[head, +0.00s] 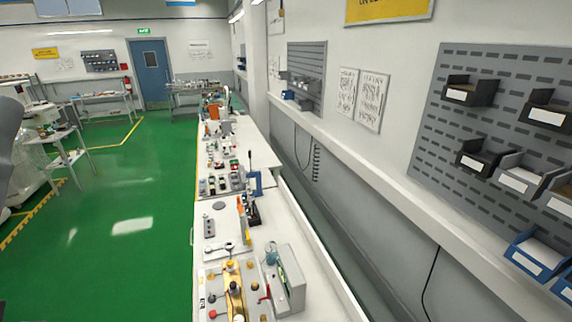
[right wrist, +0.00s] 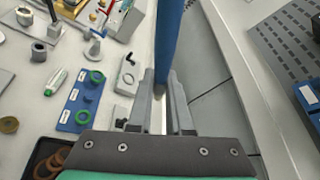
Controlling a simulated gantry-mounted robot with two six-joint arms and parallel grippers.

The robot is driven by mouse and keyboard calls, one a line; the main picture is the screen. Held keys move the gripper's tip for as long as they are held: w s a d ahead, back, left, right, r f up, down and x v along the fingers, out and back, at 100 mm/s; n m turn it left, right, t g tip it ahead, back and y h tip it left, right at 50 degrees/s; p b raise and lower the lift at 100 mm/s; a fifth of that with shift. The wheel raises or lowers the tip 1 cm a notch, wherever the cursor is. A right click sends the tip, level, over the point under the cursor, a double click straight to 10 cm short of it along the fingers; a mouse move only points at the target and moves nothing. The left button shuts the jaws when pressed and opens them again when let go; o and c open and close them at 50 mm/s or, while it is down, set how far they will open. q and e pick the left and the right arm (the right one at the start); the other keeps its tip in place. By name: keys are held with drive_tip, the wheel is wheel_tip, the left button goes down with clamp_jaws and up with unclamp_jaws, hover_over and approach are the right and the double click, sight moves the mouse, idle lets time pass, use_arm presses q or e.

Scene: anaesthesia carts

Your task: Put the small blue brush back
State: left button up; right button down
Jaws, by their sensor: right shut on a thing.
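In the right wrist view my right gripper (right wrist: 161,78) is shut on a long blue thing (right wrist: 169,36), which I take to be the small blue brush. It runs up from between the fingertips and out of the top of the picture. Its far end and any bristles are out of view. The gripper is over the right edge of a pale bench (right wrist: 130,62), with grey wall and floor beyond. In the head view neither gripper shows, and I cannot make out the brush there.
In the head view a long bench (head: 215,225) crowded with parts runs along the wall. Bins (head: 471,92) hang on a grey slotted panel (head: 420,150).

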drive_tip(key=shift+a, duration=0.1)
idle(0.8)
drive_tip(key=a+r+n+g+y, duration=0.1)
drive_tip(key=a+r+n+y, duration=0.3)
drive_tip(key=a, duration=0.3)
drive_tip(key=a+r+n+g+y, duration=0.2)
drive_tip(key=a+r+n+y, duration=0.2)
drive_tip(key=a, duration=0.3)
drive_tip(key=shift+a+r+y, duration=0.2)
drive_tip(key=shift+a+y, duration=0.1)
drive_tip(key=shift+y, duration=0.3)
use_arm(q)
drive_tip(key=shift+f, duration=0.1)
use_arm(e)
drive_tip(key=shift+s, duration=0.1)
